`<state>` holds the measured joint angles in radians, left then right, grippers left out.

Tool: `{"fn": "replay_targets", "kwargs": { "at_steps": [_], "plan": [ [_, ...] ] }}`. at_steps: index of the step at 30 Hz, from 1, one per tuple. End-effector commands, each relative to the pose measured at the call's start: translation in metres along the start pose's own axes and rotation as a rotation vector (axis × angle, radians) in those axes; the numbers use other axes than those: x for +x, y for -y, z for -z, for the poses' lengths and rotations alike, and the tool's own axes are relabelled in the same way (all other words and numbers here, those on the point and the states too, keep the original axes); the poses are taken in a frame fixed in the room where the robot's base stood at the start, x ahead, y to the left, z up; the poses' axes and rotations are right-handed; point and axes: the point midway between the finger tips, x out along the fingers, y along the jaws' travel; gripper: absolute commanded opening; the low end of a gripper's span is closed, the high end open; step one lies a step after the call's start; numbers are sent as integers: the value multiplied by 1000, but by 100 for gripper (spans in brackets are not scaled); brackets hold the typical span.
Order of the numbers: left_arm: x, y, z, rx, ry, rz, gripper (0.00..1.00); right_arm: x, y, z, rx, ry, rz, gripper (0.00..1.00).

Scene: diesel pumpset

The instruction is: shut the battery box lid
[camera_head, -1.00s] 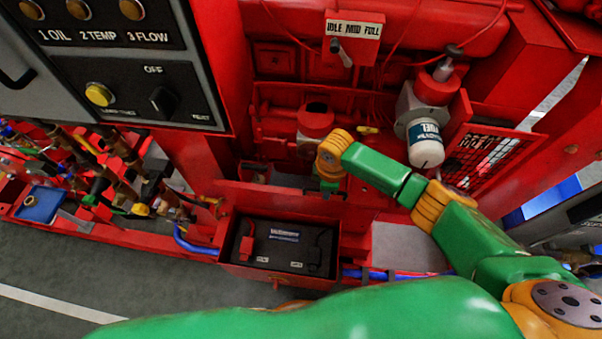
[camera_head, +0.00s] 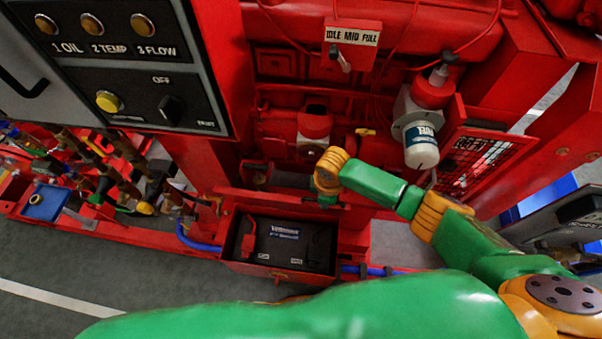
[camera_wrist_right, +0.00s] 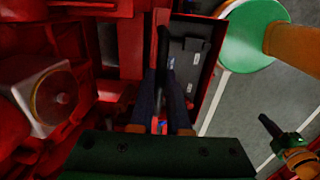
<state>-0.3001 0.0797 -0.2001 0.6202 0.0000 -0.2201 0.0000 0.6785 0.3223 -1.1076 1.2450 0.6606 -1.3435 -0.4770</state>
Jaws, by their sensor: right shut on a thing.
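The battery box (camera_head: 280,268) is a red open-topped box low on the red frame, with a black battery (camera_head: 292,243) showing inside it. A red plate that looks like its lid (camera_head: 265,203) stands raised along the box's back edge. My right gripper (camera_head: 327,203) points down at the right end of that plate. In the right wrist view its dark fingers (camera_wrist_right: 164,98) are closed around a thin edge, seemingly the lid, with the battery (camera_wrist_right: 186,62) to their right. A green, black-tipped part, possibly my left gripper (camera_wrist_right: 270,128), shows at lower right; its jaw state is unclear.
The fuel filter (camera_head: 420,143) and a red mesh guard (camera_head: 478,160) are right of my right wrist. A control panel (camera_head: 130,70) stands at upper left. Blue piping (camera_head: 195,240) runs beside the box. Open grey floor (camera_head: 90,270) lies at lower left.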

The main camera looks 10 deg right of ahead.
Motion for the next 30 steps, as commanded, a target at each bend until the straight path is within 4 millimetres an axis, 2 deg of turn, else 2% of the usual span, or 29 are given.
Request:
{"fn": "replay_targets", "kwargs": {
  "at_steps": [5, 17, 30],
  "plan": [
    [-10, 0, 1, 0, 0, 0, 0, -1, 11, -1, -1, 2, 3, 0],
    [-11, 0, 1, 0, 0, 0, 0, 1, 14, 0, 0, 1, 1, 0],
    [-23, 0, 2, 0, 0, 0, 0, 4, 33, 0, 0, 0, 0, 0]
  ]
}}
